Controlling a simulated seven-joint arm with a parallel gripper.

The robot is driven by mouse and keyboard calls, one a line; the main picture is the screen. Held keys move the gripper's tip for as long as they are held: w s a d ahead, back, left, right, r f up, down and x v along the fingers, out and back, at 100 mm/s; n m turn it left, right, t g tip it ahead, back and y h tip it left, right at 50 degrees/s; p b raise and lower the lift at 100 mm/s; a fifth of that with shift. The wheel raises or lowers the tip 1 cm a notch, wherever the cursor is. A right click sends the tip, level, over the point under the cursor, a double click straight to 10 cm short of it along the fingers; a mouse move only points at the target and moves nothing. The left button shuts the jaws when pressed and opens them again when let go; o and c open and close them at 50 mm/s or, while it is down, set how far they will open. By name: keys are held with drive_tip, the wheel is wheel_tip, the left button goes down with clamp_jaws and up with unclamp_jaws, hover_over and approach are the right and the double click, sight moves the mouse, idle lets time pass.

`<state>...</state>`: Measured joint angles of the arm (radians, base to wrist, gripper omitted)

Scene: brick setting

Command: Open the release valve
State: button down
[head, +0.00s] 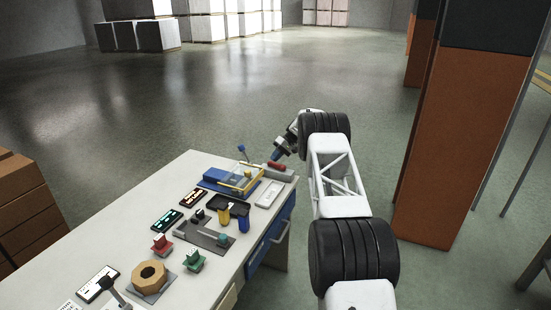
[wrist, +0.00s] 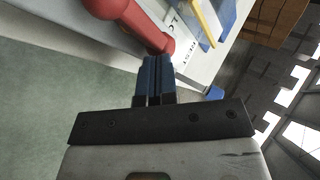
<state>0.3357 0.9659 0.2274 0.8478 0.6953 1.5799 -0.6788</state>
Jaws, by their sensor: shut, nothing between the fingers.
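A red rounded valve handle (head: 277,165) lies at the far right corner of the white table, and no readable label confirms that it is the release valve. It shows large in the wrist view (wrist: 128,18), at the upper left, with its narrower end pointing toward my fingers. My gripper (head: 277,155) is shut and empty, its blue fingertips just beside the red handle at the table's edge. In the wrist view the closed fingers (wrist: 158,62) end close to the handle's tip; I cannot tell whether they touch. The handle's base is partly out of the wrist view.
A blue tray with a yellow bar (head: 230,180) stands left of the red handle. Several other fixtures fill the white table (head: 188,163), including a wooden octagonal ring (head: 150,275). An orange pillar (head: 455,150) stands to the right. Brown boxes (head: 28,205) stand at the left.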

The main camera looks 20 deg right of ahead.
drive_tip(key=shift+f, duration=0.3)
drive_tip(key=w+d+f+v, duration=0.1)
drive_tip(key=v, duration=1.2)
drive_tip(key=shift+w+d+f, duration=0.25)
drive_tip(key=shift+w+d, duration=0.05)
